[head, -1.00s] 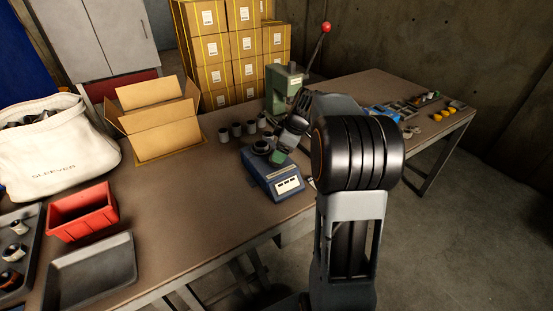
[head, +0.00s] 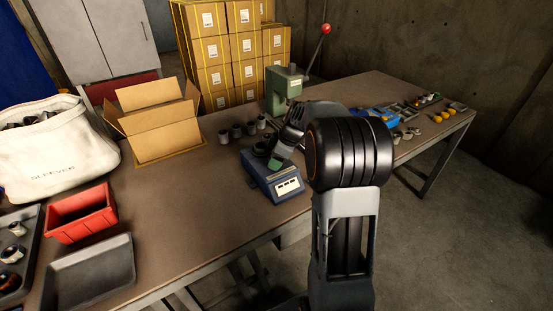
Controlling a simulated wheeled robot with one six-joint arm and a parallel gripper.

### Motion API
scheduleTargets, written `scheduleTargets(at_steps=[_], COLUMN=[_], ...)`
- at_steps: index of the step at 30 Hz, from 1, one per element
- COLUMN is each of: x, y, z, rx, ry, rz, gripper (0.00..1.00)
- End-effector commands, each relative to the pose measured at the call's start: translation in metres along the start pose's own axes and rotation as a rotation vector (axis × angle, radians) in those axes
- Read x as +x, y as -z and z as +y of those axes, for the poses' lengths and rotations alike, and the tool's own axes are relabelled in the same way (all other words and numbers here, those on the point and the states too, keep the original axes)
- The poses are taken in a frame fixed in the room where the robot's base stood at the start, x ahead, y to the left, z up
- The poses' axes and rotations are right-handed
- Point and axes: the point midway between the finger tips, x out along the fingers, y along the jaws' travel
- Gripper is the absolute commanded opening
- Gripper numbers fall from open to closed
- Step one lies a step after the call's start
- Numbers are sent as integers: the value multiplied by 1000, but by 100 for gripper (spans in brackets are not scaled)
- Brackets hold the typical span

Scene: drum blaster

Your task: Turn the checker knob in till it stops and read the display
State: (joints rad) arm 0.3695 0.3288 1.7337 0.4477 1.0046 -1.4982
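The checker (head: 273,185) is a blue box with a pale display panel (head: 288,186) on its front face, standing near the table's front edge. Any reading on the display is too small to make out. A dark round part (head: 261,149) shows on top of the checker at the left; I cannot tell whether it is the knob. My gripper (head: 277,163) is at the top of the checker, with a green piece at its end. My arm hides the right side of the checker, and I cannot see whether the fingers are open or shut.
Several grey cylindrical parts (head: 237,131) stand behind the checker. A green press (head: 281,88) with a red-knobbed lever is behind my arm. An open cardboard box (head: 158,130), a red bin (head: 82,213) and a grey tray (head: 92,271) are left. The table's front middle is clear.

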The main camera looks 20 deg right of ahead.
Motion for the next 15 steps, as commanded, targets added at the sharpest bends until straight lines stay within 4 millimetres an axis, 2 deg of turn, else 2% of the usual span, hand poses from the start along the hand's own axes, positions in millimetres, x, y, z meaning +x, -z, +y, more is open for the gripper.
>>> scheduleTargets(at_steps=[1,7,15], x=[0,0,0], y=[0,0,0], z=[0,0,0], rx=[0,0,32], ry=[0,0,-13], rz=[0,0,0], gripper=[44,25,25])
